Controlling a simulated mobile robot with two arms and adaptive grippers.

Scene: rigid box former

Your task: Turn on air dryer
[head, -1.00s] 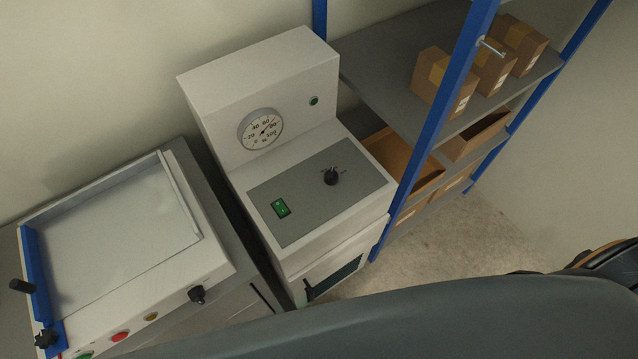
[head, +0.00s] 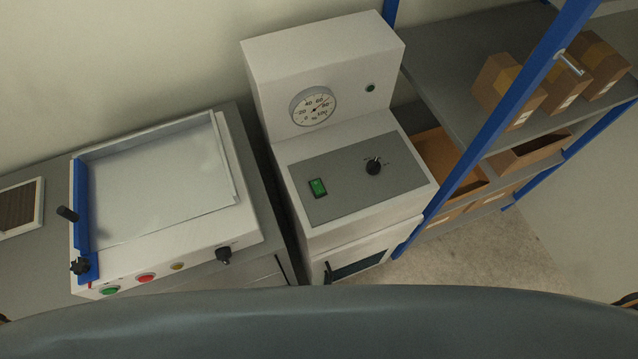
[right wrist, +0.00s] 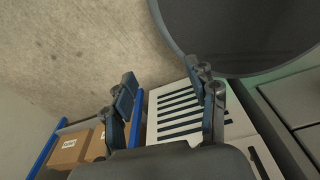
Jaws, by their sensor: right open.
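The air dryer looks to be the white cabinet (head: 320,70) in the middle of the head view. A door with a dark handle is below. In the right wrist view my right gripper (right wrist: 168,100) is open and empty, its fingers apart, with a white slotted panel (right wrist: 180,112) beyond them. My left gripper is not in view.
A white machine (head: 155,190) with a flat tray, black knobs and coloured buttons stands on a grey bench to the left. A blue-post shelf (head: 480,60) with cardboard boxes (head: 510,90) stands close on the right. Bare floor (head: 480,255) shows in front of the shelf.

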